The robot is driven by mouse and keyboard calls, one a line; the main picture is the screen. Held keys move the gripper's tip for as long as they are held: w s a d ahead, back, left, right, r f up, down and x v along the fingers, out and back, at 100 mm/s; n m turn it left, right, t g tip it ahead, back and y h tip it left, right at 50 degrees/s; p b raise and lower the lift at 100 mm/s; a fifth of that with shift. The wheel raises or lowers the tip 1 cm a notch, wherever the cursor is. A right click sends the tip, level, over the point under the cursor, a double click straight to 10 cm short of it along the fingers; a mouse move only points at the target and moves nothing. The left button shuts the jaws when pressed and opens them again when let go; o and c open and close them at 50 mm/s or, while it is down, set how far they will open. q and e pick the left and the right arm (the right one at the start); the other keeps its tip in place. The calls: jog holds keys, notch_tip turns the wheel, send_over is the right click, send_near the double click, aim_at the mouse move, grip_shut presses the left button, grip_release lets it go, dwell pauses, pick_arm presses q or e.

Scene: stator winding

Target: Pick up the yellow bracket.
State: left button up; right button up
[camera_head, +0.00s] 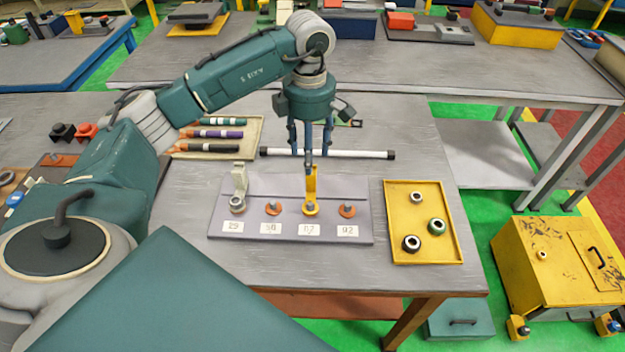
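The yellow bracket (311,186) stands upright on a grey board (235,228), third from the left in a row, with its ring-shaped base above a number label. My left gripper (309,157) is directly above and slightly behind it, pointing down. Its fingers are spread apart, and the front finger overlaps the bracket's top in the picture. I cannot tell if they touch. A white bracket (239,180) stands upright at the board's left end. My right gripper is not in view.
A white bar with black ends (350,154) lies behind the board. A yellow tray (436,257) with 3 rings is to the right. A beige tray (251,122) with colored rods is at the back left. Orange pieces (347,211) sit on either side of the bracket.

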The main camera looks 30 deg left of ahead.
aim_at(311, 189)
pick_arm(q)
notch_tip(311, 189, down, 2)
jog(key=shift+f, duration=0.1)
jog(key=shift+f+p, duration=0.6)
jog(key=f+p, duration=0.1)
jog(key=f, duration=0.2)
jog(key=shift+w+d+f+p, duration=0.1)
jog(key=shift+d+f+p, duration=0.1)
jog(key=shift+f+p, duration=0.15)
jog(key=shift+f, duration=0.4)
grip_shut()
